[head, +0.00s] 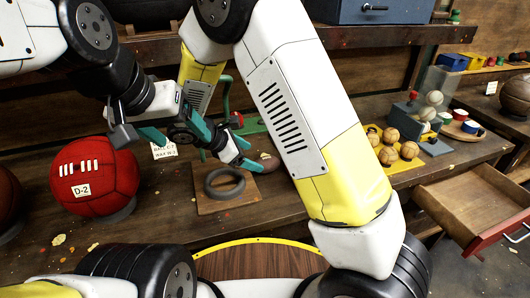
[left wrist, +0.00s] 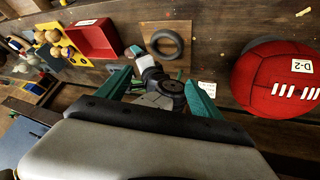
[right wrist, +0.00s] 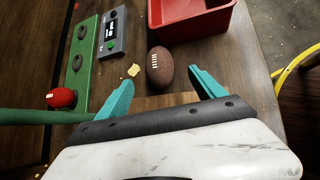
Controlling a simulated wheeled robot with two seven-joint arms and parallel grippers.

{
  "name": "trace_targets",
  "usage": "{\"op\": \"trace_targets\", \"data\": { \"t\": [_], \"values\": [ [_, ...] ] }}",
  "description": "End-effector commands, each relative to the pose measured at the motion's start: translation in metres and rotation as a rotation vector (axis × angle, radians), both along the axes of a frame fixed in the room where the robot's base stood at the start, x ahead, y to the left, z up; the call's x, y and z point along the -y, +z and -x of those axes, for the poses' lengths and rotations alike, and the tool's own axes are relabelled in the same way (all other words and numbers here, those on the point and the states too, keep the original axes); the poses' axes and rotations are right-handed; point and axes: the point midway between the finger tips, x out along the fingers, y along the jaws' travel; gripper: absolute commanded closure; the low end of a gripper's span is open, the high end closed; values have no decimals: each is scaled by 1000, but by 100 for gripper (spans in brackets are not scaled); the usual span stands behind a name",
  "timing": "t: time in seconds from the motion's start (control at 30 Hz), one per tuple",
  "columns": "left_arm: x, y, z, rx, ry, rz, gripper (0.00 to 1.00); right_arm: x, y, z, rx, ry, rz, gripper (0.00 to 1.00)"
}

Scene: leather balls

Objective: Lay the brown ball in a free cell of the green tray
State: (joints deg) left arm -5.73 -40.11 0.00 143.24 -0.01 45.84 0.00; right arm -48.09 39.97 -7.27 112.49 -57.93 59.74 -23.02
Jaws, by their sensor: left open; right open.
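The brown ball (right wrist: 160,66) is oval with white lacing and lies on the bench in the right wrist view. In the head view the brown ball (head: 269,161) is just right of my right gripper's fingertips. My right gripper (right wrist: 161,86) is open and empty, with the ball ahead of and between its fingertips. The green tray (right wrist: 92,50) is left of the ball and has dark round cells that look empty. A red ball (right wrist: 62,98) sits at its near end. My left gripper (head: 176,130) is open and empty, and my right wrist shows between its fingers.
A red bin (right wrist: 205,28) is beyond the ball, and a grey device with a display (right wrist: 112,35) stands beside the tray. A dark ring (head: 224,182) lies on a wooden board. A big red ball (head: 95,180) is at left, a yellow tray (head: 405,165) at right.

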Motion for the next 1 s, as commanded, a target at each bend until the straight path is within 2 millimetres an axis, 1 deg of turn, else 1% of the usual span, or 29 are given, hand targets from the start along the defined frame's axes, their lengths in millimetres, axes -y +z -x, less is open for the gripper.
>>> {"op": "trace_targets", "data": {
  "t": [0.07, 0.13, 0.37, 0.5, 0.6, 0.7, 0.9, 0.93, 1.0],
  "values": [
    [0, 0, 0, 0, 0, 0, 24, -1, -5, -3, -2, 15, 15, 21],
    [0, 0, 0, 0, 0, 0, 24, 3, -10, -6, -2, 18, 18, 21],
    [0, 0, 0, 0, 0, 0, 24, 19, -29, -16, -4, 15, 17, 21],
    [0, 0, 0, 0, 0, 0, 24, 32, -45, -24, -4, 15, 17, 21],
    [0, 0, 0, 0, 0, 0, 24, 39, -53, -30, -2, 14, 14, 21],
    [0, 0, 0, 0, 0, 0, 24, 43, -57, -32, -1, 15, 15, 21],
    [0, 0, 0, 0, 0, 0, 24, 43, -58, -33, -2, 15, 14, 21],
    [0, 0, 0, 0, 0, 0, 24, 43, -58, -33, -1, 14, 14, 23],
    [0, 0, 0, 0, 0, 0, 24, 43, -58, -33, -1, 14, 14, 37]
  ]
}}
